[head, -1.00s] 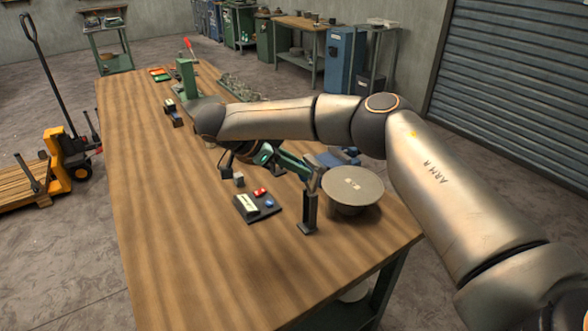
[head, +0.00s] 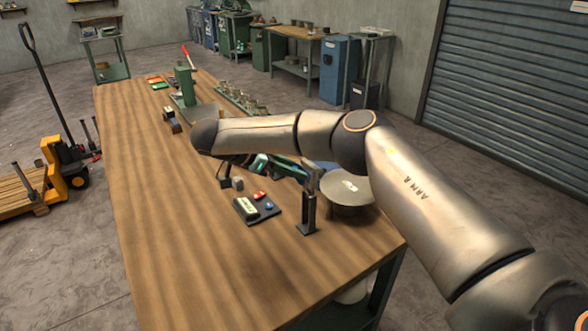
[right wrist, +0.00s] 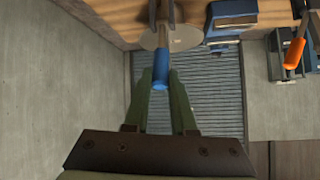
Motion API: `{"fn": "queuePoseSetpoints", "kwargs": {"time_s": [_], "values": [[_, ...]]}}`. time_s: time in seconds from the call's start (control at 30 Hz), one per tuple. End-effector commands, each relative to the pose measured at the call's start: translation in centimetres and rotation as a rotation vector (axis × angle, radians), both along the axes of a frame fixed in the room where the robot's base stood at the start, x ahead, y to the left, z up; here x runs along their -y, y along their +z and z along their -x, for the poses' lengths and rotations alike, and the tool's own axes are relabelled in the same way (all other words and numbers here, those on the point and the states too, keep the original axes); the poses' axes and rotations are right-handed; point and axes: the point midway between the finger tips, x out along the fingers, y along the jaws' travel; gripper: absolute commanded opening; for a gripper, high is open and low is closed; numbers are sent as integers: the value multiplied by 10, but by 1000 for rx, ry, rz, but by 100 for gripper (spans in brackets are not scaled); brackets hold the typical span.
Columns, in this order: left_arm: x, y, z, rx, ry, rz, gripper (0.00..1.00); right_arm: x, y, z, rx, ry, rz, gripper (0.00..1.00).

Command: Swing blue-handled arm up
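The blue handle (right wrist: 160,74) of the arm lies between the two green fingers of my right gripper (right wrist: 160,88) in the right wrist view. The fingers close against its sides, with no clear gap. Beyond the handle, the arm leads to a dark post (head: 307,212), beside a round grey disc (head: 346,187) on a stand. In the head view my right gripper (head: 283,167) reaches toward the post's top from the left; my own right arm passes above and hides part of the area. The handle is hard to make out there. My left gripper is out of view.
A green press (head: 186,86) and small parts stand farther back on the wooden table (head: 190,250). An orange-handled tool (right wrist: 295,54) shows at right in the wrist view. The table's front left is clear.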

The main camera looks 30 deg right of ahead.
Motion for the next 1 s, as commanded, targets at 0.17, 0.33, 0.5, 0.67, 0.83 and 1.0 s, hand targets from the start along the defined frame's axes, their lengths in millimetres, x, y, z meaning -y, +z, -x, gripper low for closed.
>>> {"fn": "queuePoseSetpoints", "kwargs": {"time_s": [0.17,0.33,0.5,0.67,0.83,1.0], "values": [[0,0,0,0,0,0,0,-1,-2,1,-5,2,-1,43],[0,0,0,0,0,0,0,-1,-1,0,-3,1,-1,54],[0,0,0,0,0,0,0,-1,-1,0,-2,1,0,54],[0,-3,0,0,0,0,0,-10,5,-2,1,3,0,54],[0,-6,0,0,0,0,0,-37,26,-6,2,5,1,54],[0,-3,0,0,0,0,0,-67,49,-11,3,5,2,54]]}}
